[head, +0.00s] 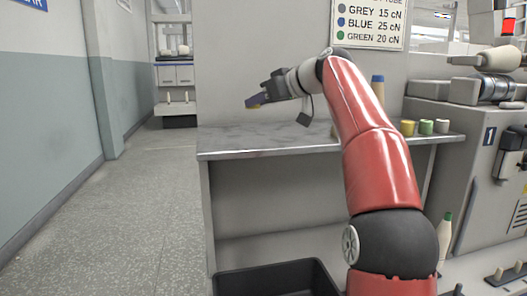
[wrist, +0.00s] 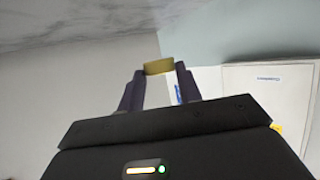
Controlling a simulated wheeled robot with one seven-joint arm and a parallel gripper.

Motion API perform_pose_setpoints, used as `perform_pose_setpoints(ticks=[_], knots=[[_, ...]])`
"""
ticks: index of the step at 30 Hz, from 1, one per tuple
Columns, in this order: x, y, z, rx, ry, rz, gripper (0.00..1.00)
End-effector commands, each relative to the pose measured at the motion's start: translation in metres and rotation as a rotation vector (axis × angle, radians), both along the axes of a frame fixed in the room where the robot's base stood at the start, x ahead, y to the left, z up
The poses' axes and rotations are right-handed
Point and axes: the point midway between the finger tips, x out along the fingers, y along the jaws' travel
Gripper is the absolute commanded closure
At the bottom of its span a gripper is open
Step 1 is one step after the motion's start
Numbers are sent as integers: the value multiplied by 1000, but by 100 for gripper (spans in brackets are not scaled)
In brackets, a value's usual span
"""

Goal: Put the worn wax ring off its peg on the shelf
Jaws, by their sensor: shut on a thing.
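My gripper (head: 257,100) reaches out above the left part of the shelf (head: 225,145), a grey marbled top with a pale edge. It is shut on a dull yellow wax ring (wrist: 158,67), which sits between the two dark fingertips in the wrist view. In the head view only a small yellowish bit of the ring (head: 252,106) shows under the fingers. The ring is held in the air, apart from the shelf top. The peg it came from cannot be made out.
Small yellow (head: 407,128), green (head: 426,127) and white (head: 441,126) pieces stand at the shelf's right end. A machine (head: 470,150) is at right, a black bin (head: 270,274) below. The shelf's left part is clear.

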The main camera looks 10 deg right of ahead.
Motion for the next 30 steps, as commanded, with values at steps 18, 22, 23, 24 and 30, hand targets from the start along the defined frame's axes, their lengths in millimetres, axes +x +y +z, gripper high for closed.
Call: perform_pose_setpoints(ticks=[18,22,23,24,30], knots=[[0,0,-83,-1,0,-2,90],[0,0,-83,0,-2,-1,90],[0,0,-82,0,-2,-1,90],[0,0,-82,0,-2,-1,90],[0,0,-83,0,-2,-1,56]])
